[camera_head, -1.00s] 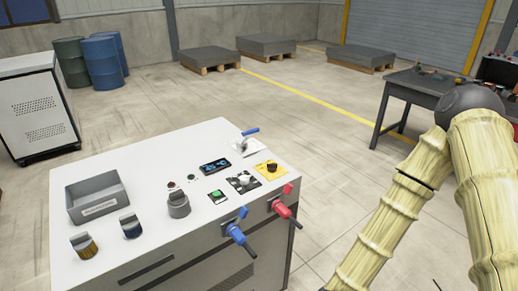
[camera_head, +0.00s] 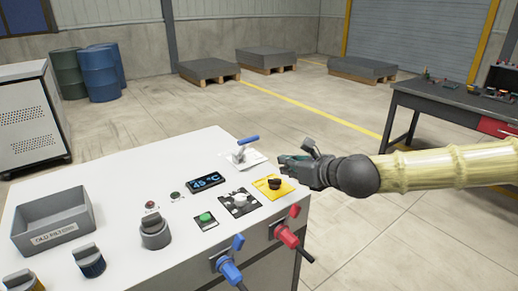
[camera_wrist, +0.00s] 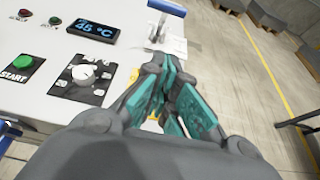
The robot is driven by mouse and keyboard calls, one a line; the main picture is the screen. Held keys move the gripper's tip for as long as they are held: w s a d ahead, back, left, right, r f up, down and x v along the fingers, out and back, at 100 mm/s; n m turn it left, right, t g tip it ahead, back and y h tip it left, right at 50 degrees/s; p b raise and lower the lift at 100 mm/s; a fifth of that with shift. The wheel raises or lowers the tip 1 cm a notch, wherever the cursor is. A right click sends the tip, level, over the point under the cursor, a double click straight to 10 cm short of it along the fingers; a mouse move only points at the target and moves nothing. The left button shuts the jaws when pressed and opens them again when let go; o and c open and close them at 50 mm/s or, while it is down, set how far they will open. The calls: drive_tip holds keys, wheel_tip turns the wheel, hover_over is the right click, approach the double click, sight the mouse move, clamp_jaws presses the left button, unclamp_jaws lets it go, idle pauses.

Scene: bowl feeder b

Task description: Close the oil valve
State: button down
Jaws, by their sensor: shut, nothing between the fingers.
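No label in view marks the oil valve. A lever valve with a blue handle (camera_head: 248,139) stands on a white plate at the machine top's back right corner. A blue-handled fitting (camera_head: 229,267) and a red-handled fitting (camera_head: 289,236) stick out of the machine's front side. My gripper (camera_head: 283,162) is shut and empty, just right of the blue-handled lever and above the yellow plate's far side. In the wrist view its teal fingers (camera_wrist: 175,85) cover part of the yellow plate, and the lever's metal body (camera_wrist: 158,28) shows beyond them.
The white machine top (camera_head: 120,190) carries a yellow plate with a black knob (camera_head: 274,183), a selector dial (camera_head: 240,201), a green button (camera_head: 206,217), a display (camera_head: 206,180) and a grey tray (camera_head: 52,232). A dark workbench (camera_head: 450,105) stands right. Floor between is open.

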drive_tip(key=p, duration=0.1)
approach(243, 149)
drive_tip(key=f, duration=0.1)
drive_tip(key=d+f, duration=0.1)
drive_tip(key=f, duration=0.1)
drive_tip(key=shift+s+d, duration=0.1)
drive_tip(key=shift+d, duration=0.15)
drive_tip(key=shift+w+a+r+p, duration=0.35)
drive_tip(key=shift+w+a+r, duration=0.25)
drive_tip(key=shift+w, duration=0.2)
drive_tip(key=shift+w+a+r, duration=0.25)
drive_tip(key=shift+w+a, duration=0.1)
drive_tip(key=shift+w, duration=0.25)
drive_tip(key=shift+r+p, duration=0.2)
drive_tip(key=shift+p, duration=0.25)
